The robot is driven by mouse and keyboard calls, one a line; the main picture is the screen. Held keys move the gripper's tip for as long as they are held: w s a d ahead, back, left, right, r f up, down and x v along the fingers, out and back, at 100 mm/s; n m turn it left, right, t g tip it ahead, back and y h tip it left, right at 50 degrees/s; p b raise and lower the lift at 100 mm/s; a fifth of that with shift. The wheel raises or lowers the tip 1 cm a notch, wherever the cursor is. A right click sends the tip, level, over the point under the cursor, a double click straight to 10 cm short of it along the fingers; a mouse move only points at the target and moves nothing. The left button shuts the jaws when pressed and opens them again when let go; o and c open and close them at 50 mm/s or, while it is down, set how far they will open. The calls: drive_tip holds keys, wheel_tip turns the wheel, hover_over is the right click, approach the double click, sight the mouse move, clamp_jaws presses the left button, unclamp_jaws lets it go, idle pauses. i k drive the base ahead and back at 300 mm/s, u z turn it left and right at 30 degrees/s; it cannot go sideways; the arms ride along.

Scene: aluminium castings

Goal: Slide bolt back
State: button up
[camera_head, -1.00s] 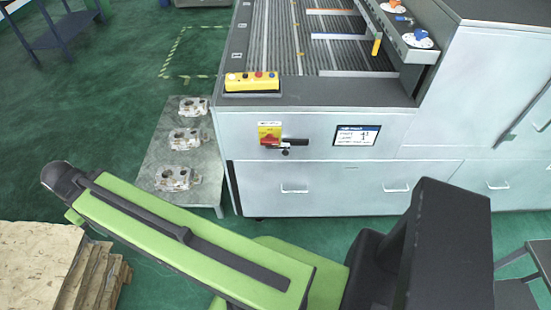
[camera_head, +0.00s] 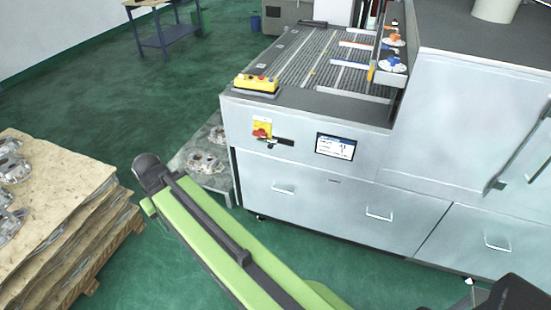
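A small black bolt-like handle (camera_head: 279,141) sticks out to the right on the grey front of the machine (camera_head: 235,150). It sits beside a yellow plate with a red knob (camera_head: 261,130). The handle is small here, and I cannot tell how far it is slid. My green arm reaches up from the bottom of the picture, and its black end joint lies left of and below the handle, apart from it. My gripper does not show in this view.
A wooden pallet stack (camera_head: 95,215) with metal castings (camera_head: 12,165) stands at the left. A low grey table (camera_head: 190,152) with castings stands at the machine's left side, partly hidden by my arm. Drawers with handles (camera_head: 380,215) line the machine front.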

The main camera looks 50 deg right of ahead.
sight(271, 142)
drive_tip(key=u, duration=1.35)
drive_tip(key=k, duration=0.1)
drive_tip(key=z, duration=2.6)
drive_tip(key=i, duration=1)
drive_tip(key=u, duration=0.9)
drive_tip(key=k, duration=0.15)
drive_tip(key=u, duration=1.8)
drive_tip(key=k, duration=0.6)
drive_tip(key=z, duration=0.15)
